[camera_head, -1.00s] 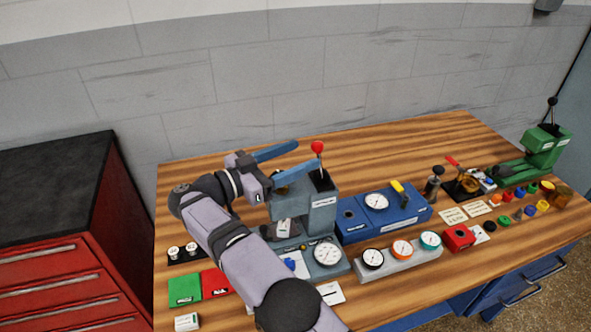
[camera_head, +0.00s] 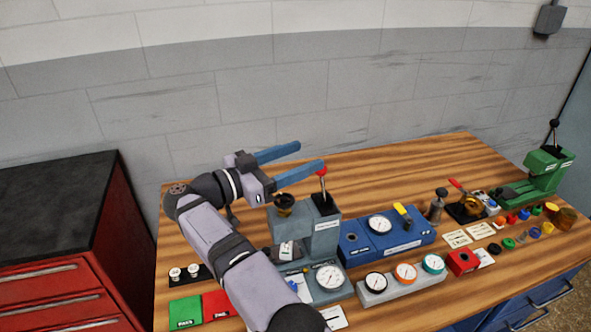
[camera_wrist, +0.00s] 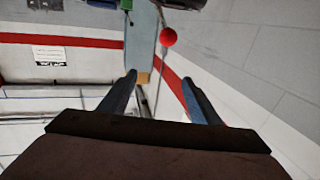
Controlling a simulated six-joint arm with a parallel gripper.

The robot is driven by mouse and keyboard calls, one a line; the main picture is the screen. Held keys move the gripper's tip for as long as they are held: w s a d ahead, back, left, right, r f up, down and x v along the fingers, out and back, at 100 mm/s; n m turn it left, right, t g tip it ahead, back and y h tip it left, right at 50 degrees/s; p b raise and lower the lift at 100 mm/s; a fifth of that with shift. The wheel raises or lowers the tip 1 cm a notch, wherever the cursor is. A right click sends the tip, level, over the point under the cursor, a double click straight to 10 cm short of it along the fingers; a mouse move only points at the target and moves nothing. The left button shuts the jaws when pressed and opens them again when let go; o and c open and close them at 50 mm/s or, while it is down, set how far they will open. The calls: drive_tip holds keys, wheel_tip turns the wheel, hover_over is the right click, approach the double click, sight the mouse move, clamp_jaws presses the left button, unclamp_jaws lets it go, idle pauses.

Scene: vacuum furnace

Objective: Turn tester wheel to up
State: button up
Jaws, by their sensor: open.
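The grey-blue tester (camera_head: 320,240) stands on the wooden bench. Its upright lever has a red ball (camera_head: 322,170), also seen in the wrist view (camera_wrist: 169,37). A dark round part with a brass-coloured base (camera_head: 284,203) sits on its top left; I cannot tell if this is the wheel. My gripper (camera_head: 312,156) is open and empty, above the tester, with its blue fingers pointing right. The lower fingertip overlaps the red ball in the head view; contact cannot be told. In the wrist view my gripper (camera_wrist: 158,80) has its fingers apart. My arm hides the tester's lower left.
A blue gauge box (camera_head: 385,238) stands right of the tester. A grey block with several small dials (camera_head: 400,283) is in front. A green press (camera_head: 540,175) stands far right. A red cabinet (camera_head: 60,250) is at left. The bench behind the tester is clear.

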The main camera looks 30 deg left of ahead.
sight(280, 206)
drive_tip(key=a+f+n+t+y+p, duration=0.1)
drive_tip(key=y, duration=0.1)
drive_tip(key=s+a+n+t+y+p, duration=0.1)
drive_tip(key=n+y+p, duration=0.1)
drive_tip(key=s+a+f+n+t+y+p, duration=0.1)
drive_tip(key=y+p, duration=0.1)
drive_tip(key=shift+s+a+f, duration=0.25)
drive_tip(key=shift+a+f, duration=0.05)
drive_tip(key=shift+a, duration=0.1)
drive_tip(key=s+f+n+y+p, duration=0.1)
drive_tip(key=f, duration=0.1)
drive_tip(key=s+d+f+n+y+p, duration=0.1)
drive_tip(key=f+y, duration=0.1)
drive_tip(key=s+d+f+n+y+p, duration=0.1)
drive_tip(key=s+f, duration=0.1)
drive_tip(key=shift+d+g+y, duration=0.1)
drive_tip(key=shift+g+y, duration=0.3)
drive_tip(key=shift+s+d+f, duration=0.15)
drive_tip(key=shift+s+f, duration=0.05)
drive_tip(key=shift+f, duration=0.2)
drive_tip(key=shift+w+a+r+p, duration=0.1)
drive_tip(key=shift+w+a+p, duration=0.1)
drive_tip(key=shift+w+p, duration=1)
drive_tip(key=shift+w+a+p, duration=0.15)
drive_tip(key=shift+w+p, duration=0.25)
drive_tip(key=shift+w, duration=1.45)
drive_tip(key=shift+w+a, duration=0.1)
drive_tip(key=shift+w, duration=0.55)
drive_tip(key=shift+c, duration=0.3)
drive_tip(key=c, duration=1)
